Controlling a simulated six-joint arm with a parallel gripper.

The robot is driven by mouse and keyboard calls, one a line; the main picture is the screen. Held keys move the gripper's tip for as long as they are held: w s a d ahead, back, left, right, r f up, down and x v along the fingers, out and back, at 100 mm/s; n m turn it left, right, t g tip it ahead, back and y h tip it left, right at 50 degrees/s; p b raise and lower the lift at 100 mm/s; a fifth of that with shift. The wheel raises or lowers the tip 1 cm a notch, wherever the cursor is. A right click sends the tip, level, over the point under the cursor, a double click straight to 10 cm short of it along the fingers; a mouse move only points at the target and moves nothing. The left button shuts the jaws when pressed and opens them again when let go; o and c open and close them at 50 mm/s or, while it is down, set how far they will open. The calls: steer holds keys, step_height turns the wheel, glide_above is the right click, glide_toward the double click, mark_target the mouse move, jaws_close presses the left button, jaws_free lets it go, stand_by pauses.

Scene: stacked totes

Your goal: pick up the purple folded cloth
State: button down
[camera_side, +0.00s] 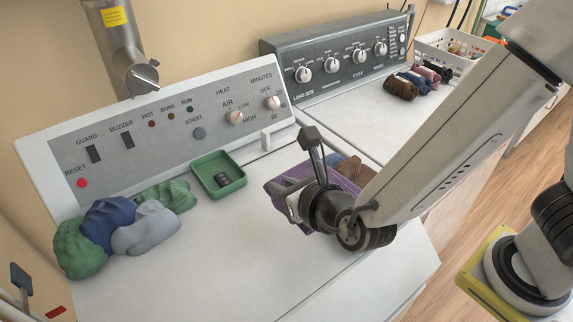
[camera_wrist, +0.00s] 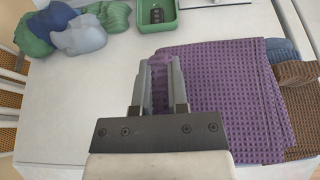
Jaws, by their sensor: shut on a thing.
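The purple folded cloth (camera_wrist: 225,95) lies flat on the white dryer top, with a waffle weave. In the side view the purple cloth (camera_side: 283,188) is partly hidden behind my gripper and wrist. My gripper (camera_wrist: 159,72) is at the cloth's left edge in the wrist view, its fingers closed on a pinched fold of purple fabric. In the side view my gripper (camera_side: 291,205) is low over the dryer top at the cloth. The rest of the cloth appears to lie on the surface.
Brown cloth (camera_wrist: 299,92) and blue cloth (camera_wrist: 281,50) lie against the purple cloth's right side. A green tray (camera_side: 219,175) with a dark item stands near the control panel. Crumpled green, blue and grey cloths (camera_side: 145,228) lie at left. The front dryer top is clear.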

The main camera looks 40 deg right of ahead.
steer(key=shift+s+d+r, duration=0.15)
steer(key=shift+s, duration=0.1)
stand_by(0.6)
